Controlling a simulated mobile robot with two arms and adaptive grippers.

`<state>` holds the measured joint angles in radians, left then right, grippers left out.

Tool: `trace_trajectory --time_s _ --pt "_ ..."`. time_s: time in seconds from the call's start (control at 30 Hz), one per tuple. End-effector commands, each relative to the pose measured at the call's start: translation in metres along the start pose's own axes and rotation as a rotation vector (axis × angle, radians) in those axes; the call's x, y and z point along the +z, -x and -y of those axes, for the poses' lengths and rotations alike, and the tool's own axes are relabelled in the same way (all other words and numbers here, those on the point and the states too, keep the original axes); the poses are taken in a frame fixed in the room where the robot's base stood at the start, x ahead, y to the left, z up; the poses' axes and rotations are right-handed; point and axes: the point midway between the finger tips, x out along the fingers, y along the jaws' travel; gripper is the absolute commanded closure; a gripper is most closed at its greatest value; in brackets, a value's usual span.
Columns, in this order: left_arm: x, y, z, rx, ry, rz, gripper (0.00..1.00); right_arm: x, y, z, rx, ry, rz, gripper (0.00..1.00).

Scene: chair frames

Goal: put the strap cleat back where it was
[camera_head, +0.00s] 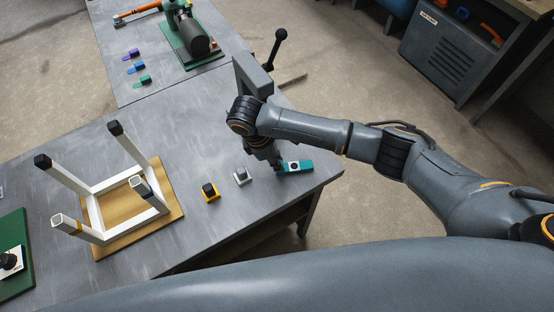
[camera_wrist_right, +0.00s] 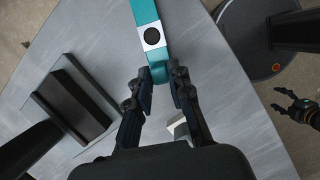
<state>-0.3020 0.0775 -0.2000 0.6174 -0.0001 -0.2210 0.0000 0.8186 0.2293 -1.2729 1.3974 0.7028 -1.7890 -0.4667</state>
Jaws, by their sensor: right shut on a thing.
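A teal piece with a white plate and a black round spot, which I take to be the strap cleat, is at the table's right corner in the head view (camera_head: 296,166). It also shows at the top of the right wrist view (camera_wrist_right: 151,37). My right gripper (camera_head: 276,164) points down at it, and its two fingertips (camera_wrist_right: 160,82) are closed on the near end of it. Whether it touches the table is unclear. My left gripper (camera_wrist_right: 284,98) shows small at the right edge of the right wrist view, its fingers apart and empty.
An upturned white chair frame (camera_head: 97,212) is on a wooden board (camera_head: 172,205). A grey clamp-like fixture (camera_head: 252,74) with a black lever stands behind my wrist.

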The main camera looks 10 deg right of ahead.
Motion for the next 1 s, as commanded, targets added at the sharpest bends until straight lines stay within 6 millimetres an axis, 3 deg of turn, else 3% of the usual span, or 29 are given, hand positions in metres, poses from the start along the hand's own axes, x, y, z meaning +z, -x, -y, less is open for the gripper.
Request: trace_trajectory --time_s 0.43,0.47,0.57,0.87,1.0 --pt "-0.007 0.000 0.003 -0.003 -0.001 -0.012 0.39 -0.003 -0.010 0.000 0.001 0.000 0.000 1.00" --pt "-0.007 0.000 0.003 -0.003 -0.001 -0.012 0.39 -0.003 -0.009 0.000 0.002 0.000 0.000 0.76" --pt "-0.006 0.000 0.003 -0.003 -0.001 -0.010 0.39 -0.003 -0.009 0.000 0.002 0.000 0.000 0.57" --pt "-0.003 0.001 0.002 -0.003 -0.001 -0.005 0.39 -0.002 -0.008 0.000 0.002 0.000 0.000 0.57" --pt "-0.002 -0.002 0.002 -0.003 -0.001 -0.004 0.39 -0.003 0.002 -0.001 0.004 0.000 -0.003 0.57"
